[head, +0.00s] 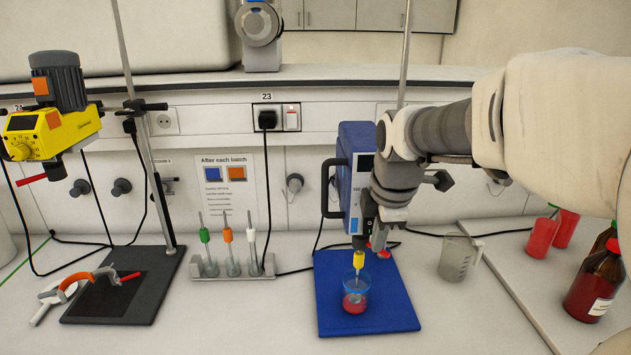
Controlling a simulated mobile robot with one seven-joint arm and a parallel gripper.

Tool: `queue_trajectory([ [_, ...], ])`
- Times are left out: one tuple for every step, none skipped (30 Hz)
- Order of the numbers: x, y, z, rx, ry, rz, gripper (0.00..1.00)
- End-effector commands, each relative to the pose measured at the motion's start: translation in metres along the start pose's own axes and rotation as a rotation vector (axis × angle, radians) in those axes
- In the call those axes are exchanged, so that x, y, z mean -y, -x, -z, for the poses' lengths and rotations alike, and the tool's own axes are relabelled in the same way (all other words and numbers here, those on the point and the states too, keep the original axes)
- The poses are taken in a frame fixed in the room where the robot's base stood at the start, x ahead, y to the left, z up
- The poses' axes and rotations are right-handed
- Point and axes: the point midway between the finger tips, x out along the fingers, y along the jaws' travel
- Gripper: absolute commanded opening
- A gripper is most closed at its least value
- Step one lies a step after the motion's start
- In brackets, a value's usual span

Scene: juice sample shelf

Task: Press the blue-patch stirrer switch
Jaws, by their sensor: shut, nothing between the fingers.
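The blue stirrer (354,140) stands right of centre in the head view, on a rod above a blue base plate (385,312). It has a dark handle at its left and a small display. A yellow chuck (359,259) with a shaft reaches into a beaker (356,295) of red liquid. My gripper (378,240) is shut and empty, pointing down in front of the stirrer's right side. My wrist hides much of that side.
A yellow stirrer (50,133) with an orange patch hangs at the left. A jug (458,257), red cups (541,238) and a brown bottle (595,288) are at right. A notice (228,195) shows blue and orange squares.

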Motion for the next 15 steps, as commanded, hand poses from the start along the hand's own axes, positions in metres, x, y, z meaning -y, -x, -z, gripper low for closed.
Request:
queue_trajectory([
  [-0.001, -0.01, 0.0, 0.0, 0.0, 0.004, 0.0],
  [-0.007, -0.009, 0.0, 0.0, 0.0, 0.001, 0.0],
  [-0.013, -0.011, 0.0, 0.0, 0.0, 0.001, 0.0],
  [-0.016, -0.012, 0.0, 0.0, 0.0, 0.0, 0.0],
  [-0.019, -0.014, 0.0, 0.0, 0.0, 0.002, 0.0],
  [-0.023, -0.016, 0.0, 0.0, 0.0, 0.001, 0.0],
  [-0.025, -0.017, 0.0, 0.0, 0.0, 0.001, 0.0],
  [-0.028, -0.018, 0.0, 0.0, 0.0, 0.001, 0.0],
  [-0.03, -0.019, 0.0, -0.001, 0.0, 0.001, 0.0],
  [-0.031, -0.02, 0.0, -0.001, 0.0, 0.001, 0.0],
  [-0.033, -0.021, 0.0, -0.001, 0.0, 0.001, 0.0],
  [-0.034, -0.022, 0.0, -0.001, 0.0, 0.0, 0.0],
  [-0.035, -0.022, 0.0, -0.001, 0.0, 0.0, 0.0],
  [-0.036, -0.022, 0.0, -0.001, 0.0, 0.0, 0.0],
  [-0.036, -0.023, 0.0, -0.001, 0.0, 0.0, 0.0],
])
